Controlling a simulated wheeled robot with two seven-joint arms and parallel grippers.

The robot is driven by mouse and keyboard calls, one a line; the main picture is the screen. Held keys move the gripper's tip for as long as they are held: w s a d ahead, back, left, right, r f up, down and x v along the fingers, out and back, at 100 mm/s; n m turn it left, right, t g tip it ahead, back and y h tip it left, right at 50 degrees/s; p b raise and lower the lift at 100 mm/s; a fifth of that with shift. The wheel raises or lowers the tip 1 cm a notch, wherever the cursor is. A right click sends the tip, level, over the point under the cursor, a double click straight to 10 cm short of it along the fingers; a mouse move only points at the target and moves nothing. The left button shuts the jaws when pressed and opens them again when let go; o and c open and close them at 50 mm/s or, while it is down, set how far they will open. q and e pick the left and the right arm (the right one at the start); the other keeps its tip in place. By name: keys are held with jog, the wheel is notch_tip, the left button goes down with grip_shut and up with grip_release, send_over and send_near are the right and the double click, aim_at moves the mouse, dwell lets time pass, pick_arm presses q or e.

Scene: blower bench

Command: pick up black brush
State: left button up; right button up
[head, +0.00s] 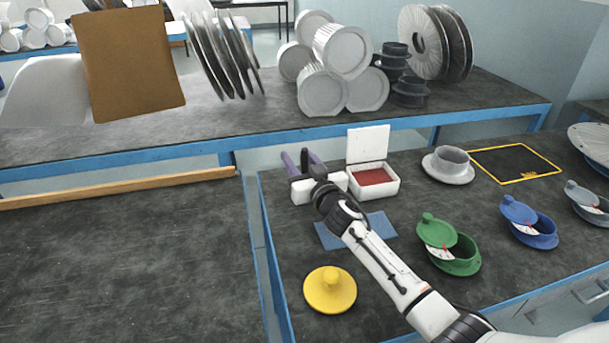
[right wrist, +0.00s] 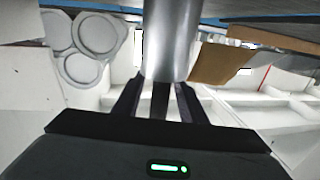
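My right gripper (head: 303,164) reaches over the back left of the right-hand bench, with fingers pointing away from me. In the right wrist view the fingers (right wrist: 158,95) close on the sides of a grey, shiny cylinder (right wrist: 172,40), with a dark strip between them. In the head view a dark upright piece (head: 305,158) shows between the fingers. I take this held thing to be the black brush; most of it is hidden by the gripper. No other black brush is visible. My left gripper is out of view.
An open white box with a red inside (head: 385,186) stands just right of the gripper. A blue mat (head: 376,226) lies under my arm. A yellow lid (head: 330,289), a green pot (head: 458,263), a blue pot (head: 538,237) and a grey cup (head: 450,165) surround it.

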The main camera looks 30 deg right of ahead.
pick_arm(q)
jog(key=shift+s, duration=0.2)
pick_arm(e)
grip_shut()
jog(key=shift+r, duration=0.1)
